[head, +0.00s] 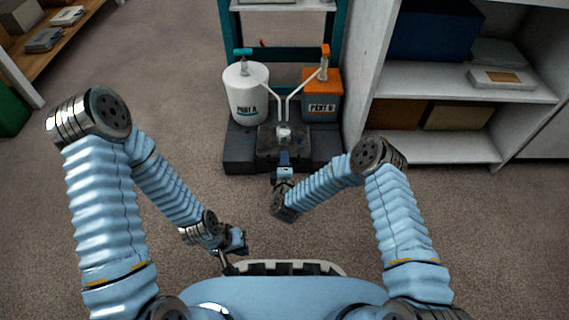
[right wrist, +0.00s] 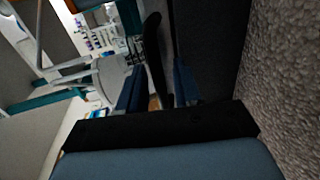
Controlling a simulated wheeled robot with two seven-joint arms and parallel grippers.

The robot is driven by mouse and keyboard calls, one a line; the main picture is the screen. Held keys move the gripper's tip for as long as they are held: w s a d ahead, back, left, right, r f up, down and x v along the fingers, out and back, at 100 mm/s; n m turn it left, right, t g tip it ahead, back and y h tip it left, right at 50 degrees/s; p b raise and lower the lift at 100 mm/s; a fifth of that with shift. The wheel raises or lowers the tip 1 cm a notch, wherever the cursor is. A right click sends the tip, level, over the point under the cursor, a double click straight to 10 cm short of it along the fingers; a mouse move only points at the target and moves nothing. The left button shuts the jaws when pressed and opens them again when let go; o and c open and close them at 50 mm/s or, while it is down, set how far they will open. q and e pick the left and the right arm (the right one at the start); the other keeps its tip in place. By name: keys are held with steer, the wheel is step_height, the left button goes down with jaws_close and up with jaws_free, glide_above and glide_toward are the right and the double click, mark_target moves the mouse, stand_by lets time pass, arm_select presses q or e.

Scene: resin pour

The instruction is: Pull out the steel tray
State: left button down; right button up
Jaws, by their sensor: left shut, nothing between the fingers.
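The steel tray (head: 268,150) is a dark, flat piece low in the middle of the pouring stand, with a small whitish cup (head: 284,134) on it. My right gripper (head: 284,160) is at the tray's front edge. In the right wrist view its two blue fingers (right wrist: 158,92) stand apart, with a dark curved bar (right wrist: 154,55), perhaps the tray's handle, between them; I see no clear contact. The white cup shows large beyond the fingers (right wrist: 108,76). My left gripper (head: 238,241) is shut and empty, low over the floor in front of my body.
A white drum (head: 246,100) marked part A and an orange-topped can (head: 320,103) marked part B stand on the dark base (head: 238,152), with spouts angled inward. A white shelf unit (head: 448,148) stands close at right.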

steer(key=shift+w, duration=0.1)
jaws_close()
arm_select(q)
steer(key=shift+r, duration=0.1)
